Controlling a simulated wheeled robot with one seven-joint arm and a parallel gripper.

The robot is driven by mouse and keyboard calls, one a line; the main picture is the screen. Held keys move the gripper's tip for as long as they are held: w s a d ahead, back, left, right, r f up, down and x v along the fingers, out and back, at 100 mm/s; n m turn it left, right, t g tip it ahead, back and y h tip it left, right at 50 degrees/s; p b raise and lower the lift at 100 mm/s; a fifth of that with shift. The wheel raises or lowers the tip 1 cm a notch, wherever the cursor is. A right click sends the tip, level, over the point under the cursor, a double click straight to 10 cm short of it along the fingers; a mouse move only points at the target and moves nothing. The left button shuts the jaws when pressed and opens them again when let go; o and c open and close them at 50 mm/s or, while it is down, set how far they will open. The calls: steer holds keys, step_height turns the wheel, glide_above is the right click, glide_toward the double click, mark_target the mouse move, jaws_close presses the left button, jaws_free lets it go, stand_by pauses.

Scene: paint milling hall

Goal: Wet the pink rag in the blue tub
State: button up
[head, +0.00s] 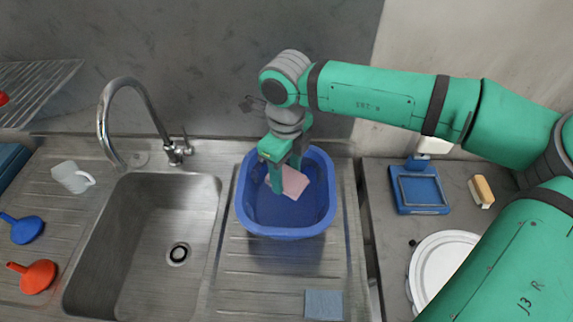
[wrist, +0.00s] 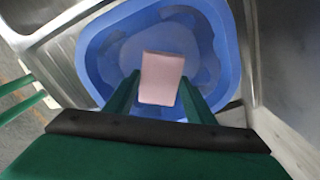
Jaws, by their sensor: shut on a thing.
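The blue tub (head: 287,226) stands on the steel drainboard, right of the sink. My gripper (head: 284,182) points down inside the tub's outline. It is shut on the pink rag (head: 294,183), which shows as a small flat pink piece between the fingers. In the wrist view the rag (wrist: 162,78) sits between my fingertips (wrist: 160,98), with the tub (wrist: 92,55) around and beneath it. I cannot tell whether the rag touches the tub's floor or any water.
The steel sink (head: 140,245) with its tap (head: 150,115) lies to the left. A grey-blue sponge or cloth (head: 323,305) lies in front of the tub. On the right bench are a blue scale-like device (head: 419,189), a brush (head: 481,192) and white plates (head: 440,265).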

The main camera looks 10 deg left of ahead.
mark_target(287, 177)
steer(key=shift+f, duration=1.95)
steer(key=shift+r, duration=0.15)
steer(key=shift+r, duration=3.7)
steer(key=shift+r, duration=0.1)
steer(key=shift+r, duration=1.95)
